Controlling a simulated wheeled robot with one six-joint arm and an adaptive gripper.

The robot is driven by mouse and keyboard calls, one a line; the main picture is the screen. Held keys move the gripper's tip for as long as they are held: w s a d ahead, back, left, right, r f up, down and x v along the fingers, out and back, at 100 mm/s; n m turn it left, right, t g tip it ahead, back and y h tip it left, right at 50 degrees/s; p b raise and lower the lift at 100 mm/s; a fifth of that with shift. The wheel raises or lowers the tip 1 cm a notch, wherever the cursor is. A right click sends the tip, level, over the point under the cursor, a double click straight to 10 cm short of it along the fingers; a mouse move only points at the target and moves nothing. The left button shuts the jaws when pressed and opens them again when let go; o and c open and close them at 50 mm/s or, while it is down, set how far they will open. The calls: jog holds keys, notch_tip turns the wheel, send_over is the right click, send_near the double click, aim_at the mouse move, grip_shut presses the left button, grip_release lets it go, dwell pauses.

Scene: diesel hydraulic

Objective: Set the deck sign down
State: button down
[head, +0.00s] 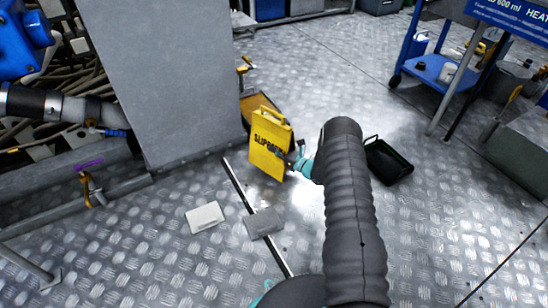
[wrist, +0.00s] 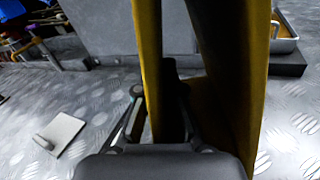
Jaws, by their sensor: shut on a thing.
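The deck sign (head: 268,145) is a yellow folding board with dark lettering, upright near the middle of the head view. My gripper (head: 299,163) is at its right side, shut on it. In the wrist view the sign's two yellow panels (wrist: 249,80) stand apart, with a dark gap between them. My gripper's fingers (wrist: 160,95) close around the left panel there. The sign's lower edge is near the metal floor (head: 150,250); I cannot tell whether it touches. My arm hides part of the floor to the right.
A tall grey cabinet (head: 165,80) stands left of the sign, and a yellow-brown tray (head: 256,103) lies behind it. A pale plate (head: 205,217) and a grey plate (head: 264,223) lie in front. A black tray (head: 390,163) and a blue cart (head: 438,69) are at right.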

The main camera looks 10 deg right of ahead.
aim_at(274, 157)
jog(key=shift+a+f, duration=0.2)
jog(key=shift+f+b, duration=0.3)
jog(key=shift+f, duration=1.75)
jog(key=c, duration=1.3)
grip_release()
